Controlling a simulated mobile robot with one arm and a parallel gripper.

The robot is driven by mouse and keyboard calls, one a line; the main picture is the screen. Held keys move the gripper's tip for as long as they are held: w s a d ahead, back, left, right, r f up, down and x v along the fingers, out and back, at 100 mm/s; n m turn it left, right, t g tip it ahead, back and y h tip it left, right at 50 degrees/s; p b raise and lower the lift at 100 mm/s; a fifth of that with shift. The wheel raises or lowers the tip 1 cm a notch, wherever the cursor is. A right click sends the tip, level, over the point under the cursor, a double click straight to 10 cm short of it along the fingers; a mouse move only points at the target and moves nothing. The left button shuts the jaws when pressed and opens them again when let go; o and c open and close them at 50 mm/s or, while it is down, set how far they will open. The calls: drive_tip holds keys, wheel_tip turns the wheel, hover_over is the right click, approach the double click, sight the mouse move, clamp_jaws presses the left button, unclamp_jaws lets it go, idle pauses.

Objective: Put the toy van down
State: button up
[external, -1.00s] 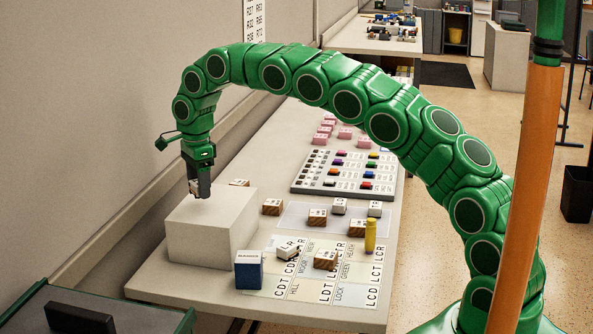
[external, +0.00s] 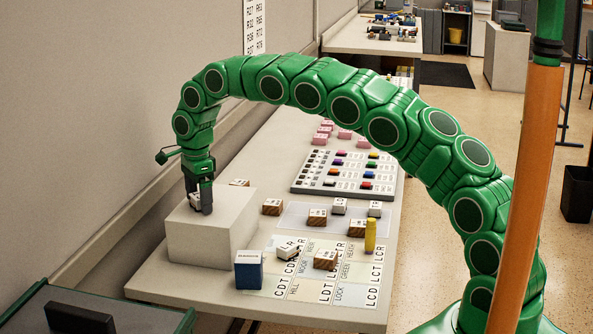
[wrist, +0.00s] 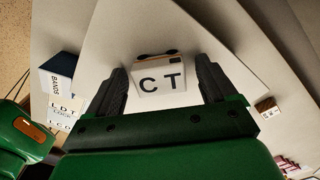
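The toy van is a small white block-shaped van with "CT" on its face, seen between my fingers in the wrist view (wrist: 162,80). In the external view the van (external: 194,200) is partly hidden by my fingers and is at the top of the large pale box (external: 211,240), apparently resting on it. My gripper (external: 200,208) points down over the box. In the wrist view my gripper (wrist: 163,75) has its fingers spread on both sides of the van, with a narrow gap visible, clearest on the right.
A blue box (external: 249,270) stands in front of the pale box. A grey board (external: 347,174) with coloured pieces is farther back. The wall runs close on the left.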

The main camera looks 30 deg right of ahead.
wheel_tip(320, 180, up, 12)
drive_tip(key=shift+r, duration=0.15)
idle(0.7)
idle(0.5)
wheel_tip(320, 180, up, 5)
drive_tip(key=m, duration=1.5)
hover_over(288, 245)
drive_tip(key=shift+n, duration=0.3)
drive_tip(key=f, duration=2.1)
drive_tip(key=shift+s+f, duration=0.35)
drive_tip(key=shift+s, duration=0.05)
drive_tip(key=shift+w+f, duration=0.25)
drive_tip(key=shift+f, duration=1.7)
drive_tip(key=shift+w+f, duration=0.2)
drive_tip(key=shift+f, duration=1.7)
